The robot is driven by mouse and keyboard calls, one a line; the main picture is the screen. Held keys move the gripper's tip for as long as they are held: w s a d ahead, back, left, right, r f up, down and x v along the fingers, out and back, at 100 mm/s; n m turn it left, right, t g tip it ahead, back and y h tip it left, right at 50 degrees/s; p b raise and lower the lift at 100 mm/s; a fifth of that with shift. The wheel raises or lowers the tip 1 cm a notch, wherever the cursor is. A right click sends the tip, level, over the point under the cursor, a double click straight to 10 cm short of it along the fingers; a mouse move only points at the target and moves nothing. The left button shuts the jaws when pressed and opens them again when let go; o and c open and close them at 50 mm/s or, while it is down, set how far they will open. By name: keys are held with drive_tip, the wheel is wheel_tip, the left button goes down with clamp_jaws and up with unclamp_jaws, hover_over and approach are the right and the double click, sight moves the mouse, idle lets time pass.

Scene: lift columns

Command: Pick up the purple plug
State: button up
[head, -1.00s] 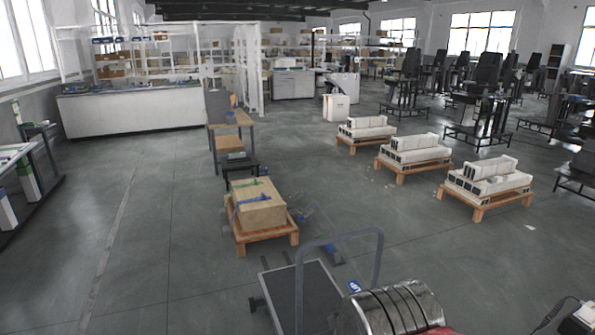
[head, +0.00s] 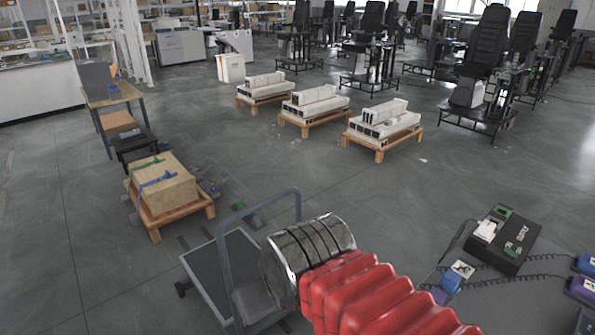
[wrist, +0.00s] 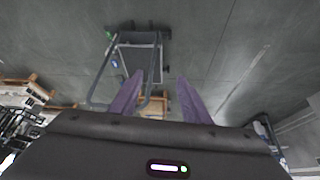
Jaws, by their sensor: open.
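A purple block with a white label (head: 582,288), which looks like the purple plug, lies at the right edge of the head view, partly cut off by the frame. It sits on a grey surface beside coiled black cords. A smaller blue-violet piece (head: 441,294) lies nearer the middle of that surface; I cannot tell whether it is a plug. My gripper (wrist: 159,76) shows in the wrist view with two purple fingers apart and nothing between them. The plug does not show in the wrist view, so its distance from my gripper cannot be told.
A black box with green and white parts (head: 503,240) stands on the grey surface, with a blue block (head: 588,264) at the edge. A grey cart (head: 225,270), a pallet with a carton (head: 165,187) and several loaded pallets (head: 385,122) stand on the open floor.

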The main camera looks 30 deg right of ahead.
drive_tip(key=shift+o, duration=1)
drive_tip(key=w+d+g+h, duration=0.1)
drive_tip(key=w+d, duration=0.2)
drive_tip(key=d, duration=0.8)
drive_tip(key=shift+w+d+g, duration=0.2)
drive_tip(key=shift+g, duration=0.2)
drive_tip(key=n+g+y, duration=0.1)
drive_tip(key=n+g, duration=0.1)
drive_tip(key=g, duration=0.2)
hover_over(437, 295)
wheel_tip(437, 295, down, 8)
drive_tip(key=shift+r, duration=0.2)
drive_tip(key=shift+a, duration=0.1)
wheel_tip(437, 295, down, 9)
drive_tip(key=shift+r, duration=0.2)
